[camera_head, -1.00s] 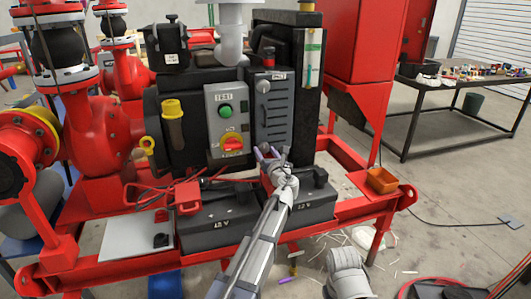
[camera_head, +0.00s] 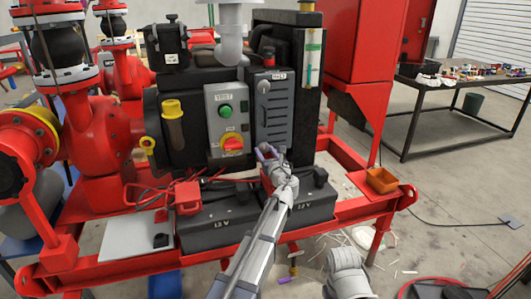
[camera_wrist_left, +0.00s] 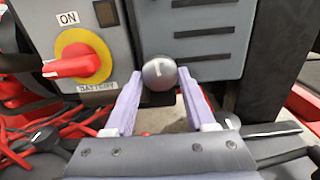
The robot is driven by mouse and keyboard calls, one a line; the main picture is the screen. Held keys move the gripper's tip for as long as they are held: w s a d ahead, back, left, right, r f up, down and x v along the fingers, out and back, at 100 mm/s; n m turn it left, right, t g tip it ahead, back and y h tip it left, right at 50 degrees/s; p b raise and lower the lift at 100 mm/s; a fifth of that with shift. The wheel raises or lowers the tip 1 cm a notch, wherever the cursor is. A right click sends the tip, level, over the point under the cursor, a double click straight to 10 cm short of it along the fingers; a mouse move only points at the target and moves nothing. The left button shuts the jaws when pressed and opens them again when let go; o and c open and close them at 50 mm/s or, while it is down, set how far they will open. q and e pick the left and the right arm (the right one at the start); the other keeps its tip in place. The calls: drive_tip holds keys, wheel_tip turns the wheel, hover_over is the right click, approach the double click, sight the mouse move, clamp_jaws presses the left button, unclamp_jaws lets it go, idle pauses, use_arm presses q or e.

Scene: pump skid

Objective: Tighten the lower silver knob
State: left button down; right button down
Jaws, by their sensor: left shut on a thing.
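The lower silver knob (camera_wrist_left: 159,73) is a round, shiny ball with a pale mark on its face, at the lower edge of the grey louvred panel. In the left wrist view it sits between the two lilac fingertips of my left gripper (camera_wrist_left: 159,82), which is shut on it. In the head view my left gripper (camera_head: 268,153) is at the bottom of the grey panel (camera_head: 273,110) and hides most of the lower knob. An upper silver knob (camera_head: 264,87) shows higher on the same panel.
A control box with a green button (camera_head: 226,111) and a red-and-yellow rotary switch (camera_head: 232,143) stands just left of the panel; the switch is close in the wrist view (camera_wrist_left: 80,60). Black batteries (camera_head: 215,222) and red cables lie below. An orange tray (camera_head: 381,181) is at right.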

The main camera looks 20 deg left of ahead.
use_arm(q)
drive_tip(key=n, duration=0.5)
drive_tip(key=shift+n, duration=0.3)
idle(0.5)
drive_tip(key=shift+c, duration=1.1)
unclamp_jaws()
drive_tip(key=shift+d, duration=0.1)
drive_tip(key=shift+v, duration=3.85)
